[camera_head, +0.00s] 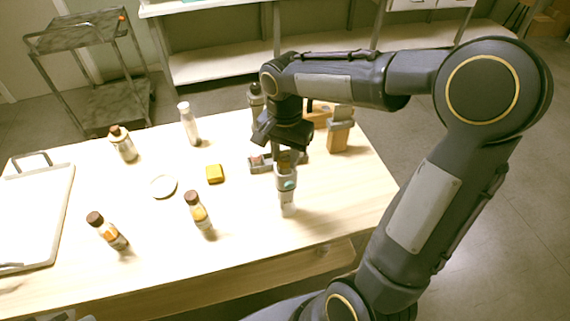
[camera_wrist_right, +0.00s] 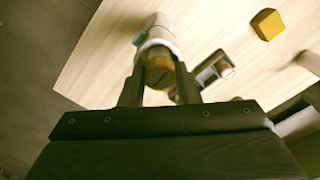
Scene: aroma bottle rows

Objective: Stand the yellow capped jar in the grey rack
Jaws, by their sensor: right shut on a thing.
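My right gripper (camera_head: 284,155) is shut on the yellow capped jar (camera_head: 286,182), a pale jar with a teal mark. In the right wrist view, the yellow cap lies between the fingers (camera_wrist_right: 160,76) and the pale body (camera_wrist_right: 155,36) extends beyond it. The jar looks roughly upright, cap at the top; whether its base touches the table is unclear. The grey rack (camera_head: 257,167) is just left of and behind the jar, partly hidden by the gripper. It also shows in the right wrist view (camera_wrist_right: 207,77), with a small reddish item at it. The jar is outside the rack. My left gripper is out of view.
A yellow block (camera_head: 214,173) and a round white disc (camera_head: 164,187) lie on the wooden table (camera_head: 245,260). Brown-capped bottles (camera_head: 197,211) and a white bottle (camera_head: 189,124) stand to the left. A wooden block (camera_head: 339,136) stands behind right. The front right tabletop is clear.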

